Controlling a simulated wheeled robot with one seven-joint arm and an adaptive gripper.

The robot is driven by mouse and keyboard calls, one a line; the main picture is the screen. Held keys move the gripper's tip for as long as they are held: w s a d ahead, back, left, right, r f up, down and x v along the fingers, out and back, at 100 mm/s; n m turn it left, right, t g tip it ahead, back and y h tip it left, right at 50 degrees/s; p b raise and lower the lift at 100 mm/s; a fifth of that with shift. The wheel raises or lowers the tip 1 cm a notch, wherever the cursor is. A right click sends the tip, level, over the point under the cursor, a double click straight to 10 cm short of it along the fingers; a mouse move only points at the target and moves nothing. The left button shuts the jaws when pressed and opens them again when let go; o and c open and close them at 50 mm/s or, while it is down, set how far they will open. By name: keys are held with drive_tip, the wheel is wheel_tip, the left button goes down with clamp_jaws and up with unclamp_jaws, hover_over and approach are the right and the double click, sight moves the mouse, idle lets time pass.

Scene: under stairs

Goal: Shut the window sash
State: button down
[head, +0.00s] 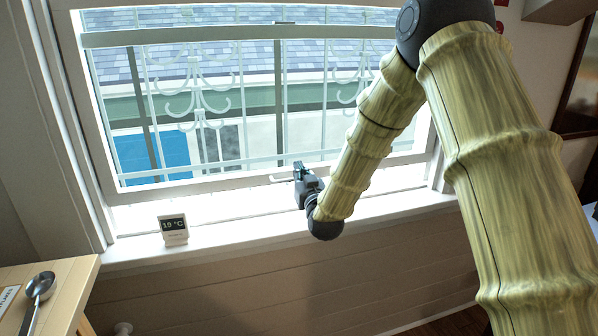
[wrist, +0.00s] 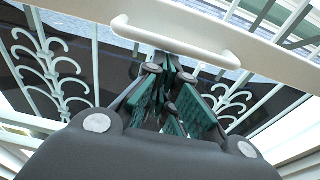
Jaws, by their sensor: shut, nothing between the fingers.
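The window sash (head: 220,183) is a white frame with glass. Its bottom rail stands above the sill, with a bright strip between them. A white bar handle (head: 283,178) is on the bottom rail; it shows large across the top of the wrist view (wrist: 172,42). My gripper (head: 299,168) is at the rail, just right of the handle in the head view. In the wrist view its teal-padded fingers (wrist: 168,66) are shut and empty, their tips close to the handle's bar. I cannot tell whether they touch it.
A small white thermometer display (head: 173,229) stands on the sill (head: 240,238) at the left. White scrolled bars (head: 196,90) stand outside the glass. The sill's middle is clear.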

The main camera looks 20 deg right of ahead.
drive_tip(key=shift+f, duration=0.15)
wheel_tip(320, 180, down, 10)
drive_tip(key=b, duration=0.5)
drive_tip(key=shift+s+f, duration=0.1)
drive_tip(key=shift+s, duration=0.05)
